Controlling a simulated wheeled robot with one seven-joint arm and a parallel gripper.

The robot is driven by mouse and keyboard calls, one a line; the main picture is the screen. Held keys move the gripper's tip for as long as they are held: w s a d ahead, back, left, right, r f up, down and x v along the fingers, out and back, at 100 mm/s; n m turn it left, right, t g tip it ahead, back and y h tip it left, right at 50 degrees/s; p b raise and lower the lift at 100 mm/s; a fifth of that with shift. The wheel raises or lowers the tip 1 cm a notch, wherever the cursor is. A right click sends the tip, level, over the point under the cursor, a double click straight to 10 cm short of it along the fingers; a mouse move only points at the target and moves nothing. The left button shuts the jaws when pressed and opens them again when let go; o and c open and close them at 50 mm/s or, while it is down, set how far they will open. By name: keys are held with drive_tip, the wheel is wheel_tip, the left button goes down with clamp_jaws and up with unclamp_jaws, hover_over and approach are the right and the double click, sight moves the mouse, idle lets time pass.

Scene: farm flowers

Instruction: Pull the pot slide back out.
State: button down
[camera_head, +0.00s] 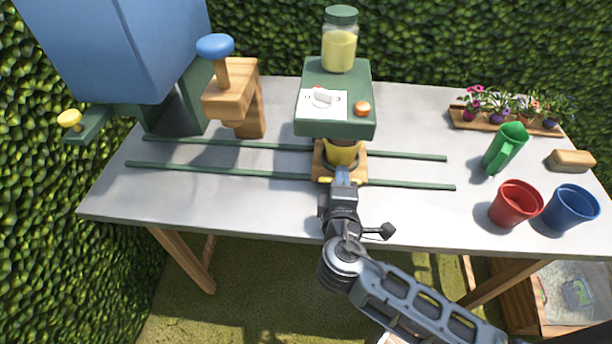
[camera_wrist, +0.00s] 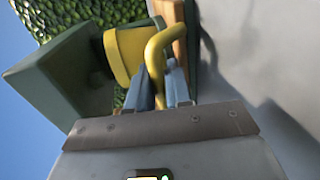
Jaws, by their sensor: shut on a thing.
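The pot slide (camera_head: 358,173) is a wooden board on two green rails (camera_head: 226,172), under the green box of the seed machine (camera_head: 335,125). A yellow pot (camera_head: 342,157) stands on it, its top close below the box. The pot also shows in the wrist view (camera_wrist: 123,50). The slide's yellow handle (camera_wrist: 153,58) curves between my fingers. My gripper (camera_head: 342,177) is at the front edge of the slide, its blue fingers shut on the handle; it also shows in the wrist view (camera_wrist: 165,92). My fingers hide part of the slide's front.
A wooden press with a blue knob (camera_head: 216,47) stands at the left beside a blue hopper (camera_head: 115,45). The rails' right ends are clear.

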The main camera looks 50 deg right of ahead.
drive_tip(key=s+d, duration=0.4)
drive_tip(key=s, duration=0.1)
drive_tip(key=s+d+b, duration=0.1)
drive_tip(key=s+d, duration=0.3)
drive_tip(key=s, duration=0.2)
drive_tip(key=s+d, duration=0.3)
drive_tip(key=s, duration=0.2)
drive_tip(key=shift+s+d, duration=0.2)
drive_tip(key=shift+d, duration=0.2)
drive_tip(key=c, duration=1.4)
unclamp_jaws()
drive_tip(key=shift+s+d, duration=0.1)
drive_tip(key=shift+o, duration=0.9)
drive_tip(key=b+v, duration=0.2)
drive_tip(key=v, duration=0.4)
drive_tip(key=shift+s+a, duration=0.15)
drive_tip(key=shift+a, duration=0.15)
drive_tip(key=shift+s+a+r, duration=0.2)
drive_tip(key=shift+s+a, duration=0.1)
drive_tip(key=shift+a, duration=0.2)
